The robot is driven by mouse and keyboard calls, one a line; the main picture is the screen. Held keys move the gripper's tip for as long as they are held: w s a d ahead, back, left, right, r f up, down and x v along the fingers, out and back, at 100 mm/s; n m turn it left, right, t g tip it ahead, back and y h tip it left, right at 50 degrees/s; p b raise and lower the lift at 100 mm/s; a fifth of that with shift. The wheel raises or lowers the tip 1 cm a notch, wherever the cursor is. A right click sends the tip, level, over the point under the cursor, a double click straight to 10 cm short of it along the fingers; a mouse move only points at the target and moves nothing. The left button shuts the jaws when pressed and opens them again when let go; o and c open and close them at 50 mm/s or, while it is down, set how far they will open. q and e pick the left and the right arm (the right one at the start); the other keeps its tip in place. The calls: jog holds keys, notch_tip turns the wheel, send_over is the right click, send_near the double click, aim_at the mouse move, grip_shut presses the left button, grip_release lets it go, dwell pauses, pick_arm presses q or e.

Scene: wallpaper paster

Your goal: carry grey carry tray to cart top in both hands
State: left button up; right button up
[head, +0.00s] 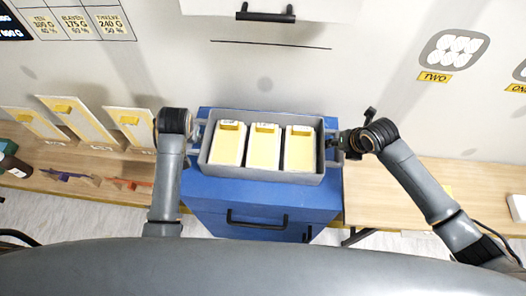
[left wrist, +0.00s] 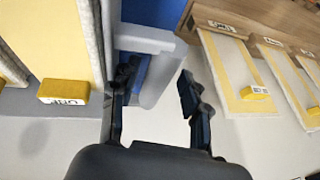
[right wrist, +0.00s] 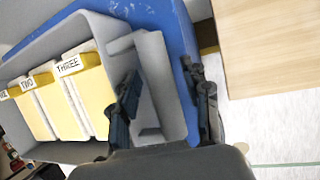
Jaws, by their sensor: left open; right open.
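The grey carry tray (head: 263,174) appears to sit on the blue cart top (head: 262,192), with three white-and-yellow pieces standing in it. The right wrist view reads labels TWO and THREE on them. My left gripper (left wrist: 160,95) is open at the tray's left end, with the grey handle (left wrist: 152,85) between its fingers. My right gripper (right wrist: 165,100) is open at the right end, with the other grey handle (right wrist: 166,85) between its fingers. In the head view my left gripper's fingertips are mostly hidden by its wrist.
A wooden bench (head: 415,185) runs along the wall to the right. Another wooden bench on the left bears several yellow-and-white panels (head: 80,118) and small coloured items. The cart front has a black handle (head: 257,222). A wall drawer (head: 270,8) is above the tray.

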jog(key=shift+r, duration=0.1)
pick_arm(q)
jog(key=v, duration=1.1)
pick_arm(e)
jog(key=v, duration=1.2)
pick_arm(q)
jog(key=shift+f, duration=0.1)
pick_arm(e)
jog(key=shift+s, duration=0.1)
